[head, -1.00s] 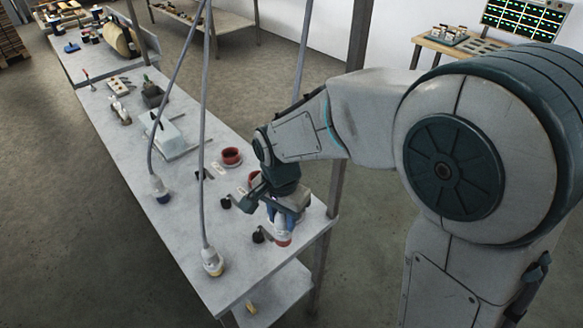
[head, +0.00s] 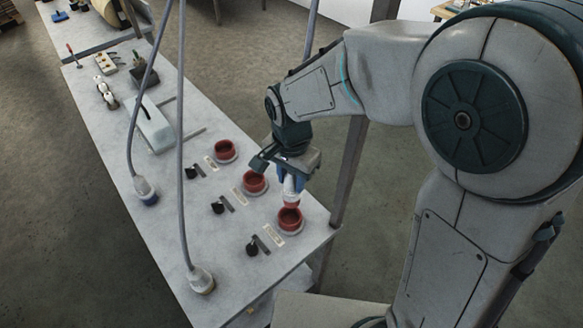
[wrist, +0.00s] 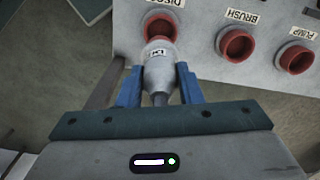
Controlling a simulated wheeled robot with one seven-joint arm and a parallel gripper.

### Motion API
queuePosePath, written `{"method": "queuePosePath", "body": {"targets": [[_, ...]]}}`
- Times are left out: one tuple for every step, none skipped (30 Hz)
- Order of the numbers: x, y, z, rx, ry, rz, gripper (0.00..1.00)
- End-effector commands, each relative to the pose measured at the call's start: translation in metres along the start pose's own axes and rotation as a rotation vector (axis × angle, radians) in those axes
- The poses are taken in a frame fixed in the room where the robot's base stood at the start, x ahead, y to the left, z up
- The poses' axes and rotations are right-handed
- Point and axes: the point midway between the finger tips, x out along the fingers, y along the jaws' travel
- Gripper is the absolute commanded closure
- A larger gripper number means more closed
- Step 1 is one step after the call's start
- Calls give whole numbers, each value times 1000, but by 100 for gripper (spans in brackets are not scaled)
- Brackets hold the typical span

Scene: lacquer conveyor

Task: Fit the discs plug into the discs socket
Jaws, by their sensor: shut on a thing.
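My gripper (head: 291,182) is shut on a white plug (wrist: 158,72), its blue fingers on either side of the body. The plug has a small label, and its red end shows in the head view (head: 292,195). The discs socket (head: 290,218) is a red cup in a pale ring, nearest the table's right end. In the wrist view the socket (wrist: 160,27) lies just beyond the plug's front, under a partly cut-off DISCS label. The plug's front covers part of it. The plug looks just above the socket, not seated; the exact gap cannot be told.
The BRUSH socket (wrist: 237,45) and PUMP socket (wrist: 297,58) sit in a row beside it. Black levers (head: 252,248) stand near the sockets. A blue-ringed plug (head: 147,193) and a yellow-ringed plug (head: 202,281) hang on grey cables. A post (head: 348,175) stands behind the table's right end.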

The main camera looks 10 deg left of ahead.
Motion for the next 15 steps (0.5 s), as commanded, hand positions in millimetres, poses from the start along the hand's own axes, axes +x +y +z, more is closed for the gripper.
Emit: {"method": "queuePosePath", "body": {"targets": [[0,-1,2,-5,0,-1,94],[0,-2,2,-6,0,-1,94],[0,-2,3,-8,0,-1,94],[0,-2,3,-9,0,-1,94],[0,-2,3,-10,0,-1,94],[0,-2,4,-10,1,-1,94],[0,-2,4,-10,1,-1,94],[0,-2,4,-10,1,-1,94],[0,-2,5,-10,2,-2,94],[2,-2,5,-9,1,-2,94],[3,-2,4,-9,1,-1,94],[5,-2,4,-8,1,-1,94],[7,-2,4,-8,1,-1,94],[9,-2,4,-7,1,-1,94],[12,-2,4,-7,1,-1,94]]}}
